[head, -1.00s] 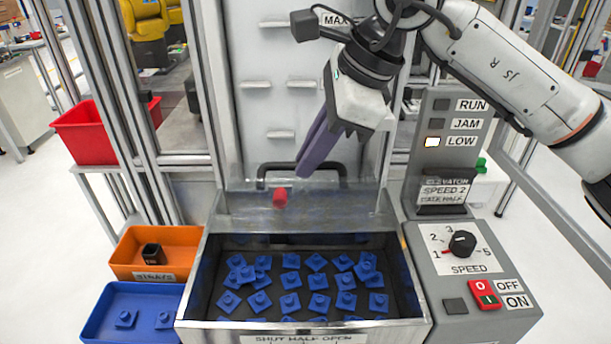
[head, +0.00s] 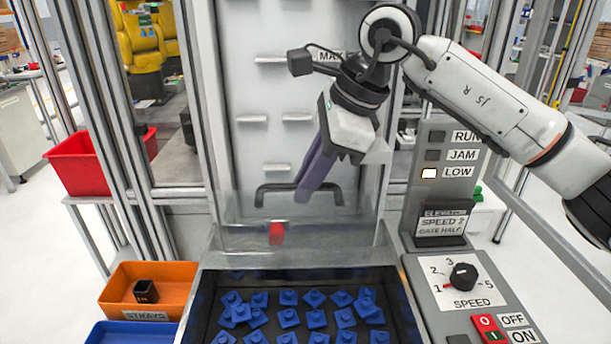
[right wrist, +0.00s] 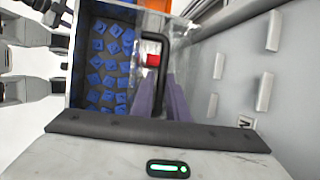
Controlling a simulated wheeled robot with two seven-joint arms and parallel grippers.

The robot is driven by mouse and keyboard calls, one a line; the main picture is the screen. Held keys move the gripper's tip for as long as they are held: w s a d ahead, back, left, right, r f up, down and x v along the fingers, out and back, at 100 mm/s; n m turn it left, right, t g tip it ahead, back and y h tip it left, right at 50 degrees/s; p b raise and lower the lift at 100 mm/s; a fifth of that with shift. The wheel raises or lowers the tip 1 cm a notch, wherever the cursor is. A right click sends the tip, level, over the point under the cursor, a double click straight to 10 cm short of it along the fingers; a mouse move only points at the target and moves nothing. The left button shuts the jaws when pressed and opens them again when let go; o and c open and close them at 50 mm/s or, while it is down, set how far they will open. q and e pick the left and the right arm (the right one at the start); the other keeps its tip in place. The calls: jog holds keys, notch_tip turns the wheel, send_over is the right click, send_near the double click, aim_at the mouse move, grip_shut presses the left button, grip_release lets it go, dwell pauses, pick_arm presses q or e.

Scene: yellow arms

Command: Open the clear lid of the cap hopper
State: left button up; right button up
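The hopper (head: 393,300) shows at the bottom middle of the head view, its mouth uncovered towards me and several blue caps (head: 288,317) inside. The clear lid (head: 345,215) stands raised at its back; its edges are hard to see. The lid's black handle (head: 265,189) also shows in the right wrist view (right wrist: 130,42). My right gripper (head: 304,196) reaches down to this handle, with its purple fingers on either side of the bar (right wrist: 163,85). The fingers hide part of the bar. My left gripper is in neither view.
A small red block (head: 276,233) sits by the hopper's back edge. The grey control box (head: 462,300) and indicator post (head: 436,190), with LOW lit, stand right. An orange tray (head: 150,288), a blue tray (head: 130,334) and a red bin (head: 80,163) are left.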

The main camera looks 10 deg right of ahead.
jog(key=o, duration=0.3)
jog(key=shift+f, duration=0.3)
jog(key=shift+r, duration=0.1)
jog(key=shift+r, duration=0.15)
jog(key=shift+d+r, duration=0.1)
jog(key=shift+r, duration=0.25)
jog(key=v, duration=0.9)
jog(key=shift+d+r, duration=0.1)
jog(key=shift+r, duration=0.1)
jog(key=shift+c, duration=0.4)
